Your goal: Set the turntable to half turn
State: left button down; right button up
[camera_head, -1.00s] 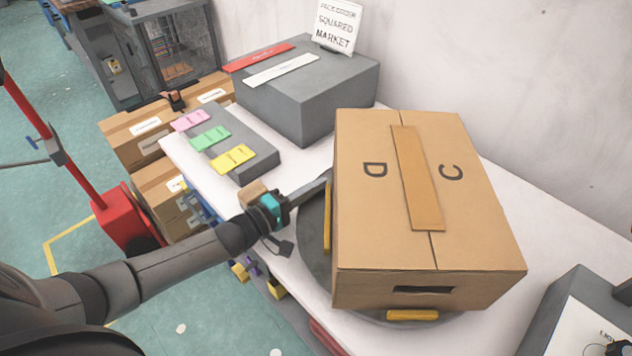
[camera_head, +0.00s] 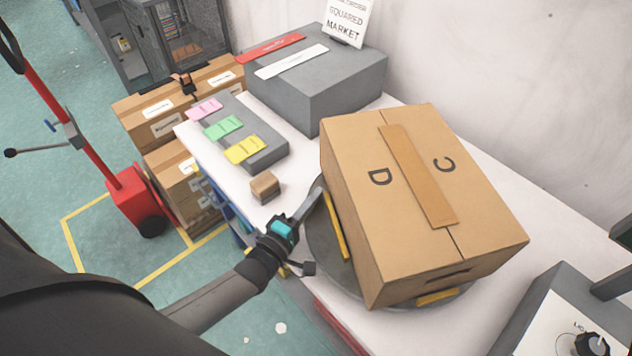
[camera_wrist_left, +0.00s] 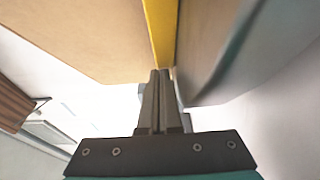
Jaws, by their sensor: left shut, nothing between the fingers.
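The turntable (camera_head: 318,245) is a round grey disc with yellow bars (camera_head: 337,228) at its edge, on the white table. A large cardboard box marked D and C (camera_head: 350,150) sits on it, turned at an angle to the table edge. My left gripper (camera_head: 314,197) is shut and empty, its fingers at the disc's left edge beside the box. In the left wrist view its fingertips (camera_wrist_left: 160,75) point at a yellow bar (camera_wrist_left: 161,30), between the box (camera_wrist_left: 80,35) and the disc (camera_wrist_left: 225,45). I cannot tell whether they touch.
A small wooden block (camera_head: 265,187) lies left of the turntable. Pink, green and yellow cards lie on a grey block (camera_head: 262,150). A grey box with a Squared Market sign (camera_head: 320,85) stands behind. A grey panel with a knob (camera_head: 550,310) stands at the right front.

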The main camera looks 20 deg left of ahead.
aim_at(320, 237)
pick_arm(q)
jog(key=shift+s+d+n+y+p, duration=0.3)
jog(key=shift+s+d+n+y, duration=0.1)
jog(key=shift+s+y, duration=0.2)
jog(key=shift+s+d+n+y+p, duration=0.3)
jog(key=shift+s+n+y, duration=0.15)
jog(key=shift+s, duration=0.2)
jog(key=shift+s+d+n+y+p, duration=0.2)
jog(key=shift+s+d+n+y, duration=0.2)
jog(key=shift+s+y, duration=0.3)
jog(key=shift+s+d+n+y+p, duration=0.15)
jog(key=shift+s+d+n+y, duration=0.3)
jog(key=shift+y, duration=0.4)
jog(key=shift+s+d, duration=0.3)
jog(key=shift+s, duration=0.2)
jog(key=shift+s+d, duration=0.3)
jog(key=shift+s, duration=0.2)
jog(key=shift+d, duration=0.15)
